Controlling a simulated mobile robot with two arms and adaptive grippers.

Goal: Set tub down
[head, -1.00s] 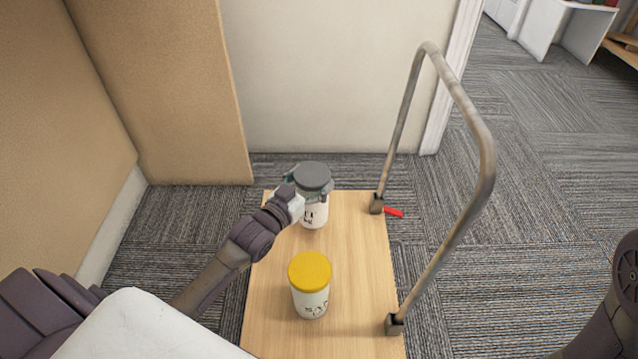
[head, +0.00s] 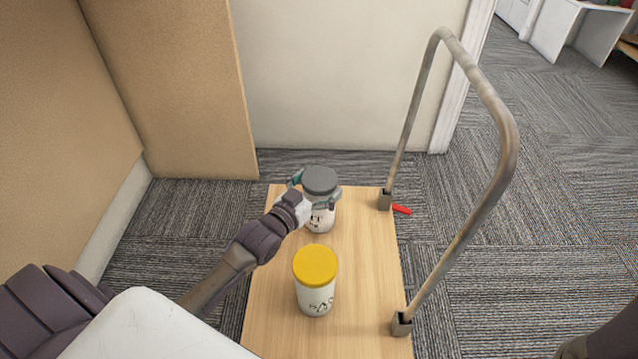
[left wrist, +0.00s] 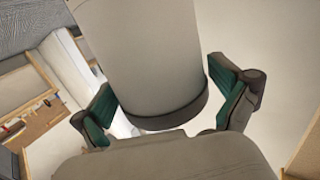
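The white tub with a grey lid (head: 320,181) is upright and appears to stand on the wooden deck of the trolley (head: 364,285), towards its far end. Dark marks show on its side. My left gripper (head: 315,192) is around it just below the lid, one finger on each side. In the left wrist view the tub (left wrist: 150,60) fills the middle, with the green finger pads (left wrist: 165,105) spread beside it, so the gripper looks open. Contact at the tub's base is hard to see. My right gripper is out of view.
A white tub with a yellow lid (head: 316,266) stands on the deck nearer to me. The trolley's metal handle (head: 505,125) rises along the right side. A red piece (head: 402,209) is by the handle's far foot. Tan panels (head: 190,90) are at the left.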

